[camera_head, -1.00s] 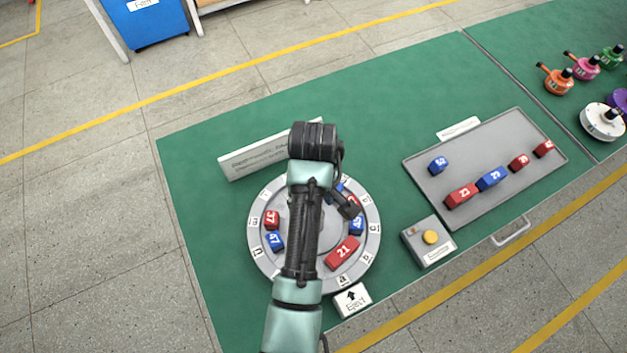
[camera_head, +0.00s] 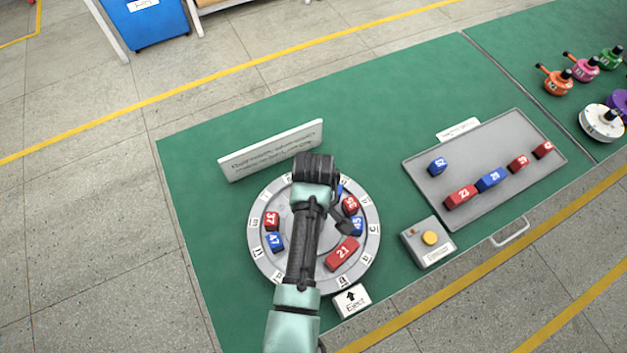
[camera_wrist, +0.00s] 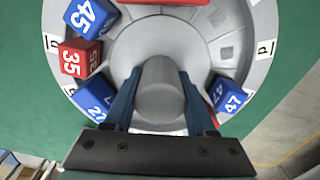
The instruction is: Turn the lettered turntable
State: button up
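The lettered turntable (camera_head: 262,256) is a round grey disc with letter tags around its rim, lying on the green table. It also shows in the wrist view (camera_wrist: 232,75). Numbered red and blue blocks sit on it, among them red 21 (camera_head: 342,254), red 37 (camera_head: 271,221), blue 47 (camera_head: 274,241) and red 35 (camera_wrist: 80,58). A grey cylindrical knob (camera_wrist: 160,90) stands at its middle. My gripper (camera_wrist: 160,78) is over the disc with one blue finger on each side of the knob. Whether the fingers press on it I cannot tell. In the head view my arm hides the knob and fingers.
A white sign (camera_head: 271,150) stands behind the turntable. A box with a yellow button (camera_head: 430,238) and a grey tray (camera_head: 500,137) with several blocks are at right. Green table is clear to the left.

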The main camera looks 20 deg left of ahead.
grip_shut()
jog(key=shift+r+m+p, duration=0.1)
jog(key=shift+m+p, duration=0.25)
jog(key=shift+m, duration=0.25)
jog(key=shift+m+p, duration=0.65)
jog(key=shift+m, duration=0.75)
jog(key=shift+m+p, duration=0.8)
jog(key=shift+m, duration=1.5)
jog(key=shift+w+m+p, duration=0.1)
jog(key=shift+m+p, duration=0.4)
jog(key=shift+m, duration=1.7)
jog(key=shift+m+p, duration=0.4)
jog(key=shift+m, duration=2.1)
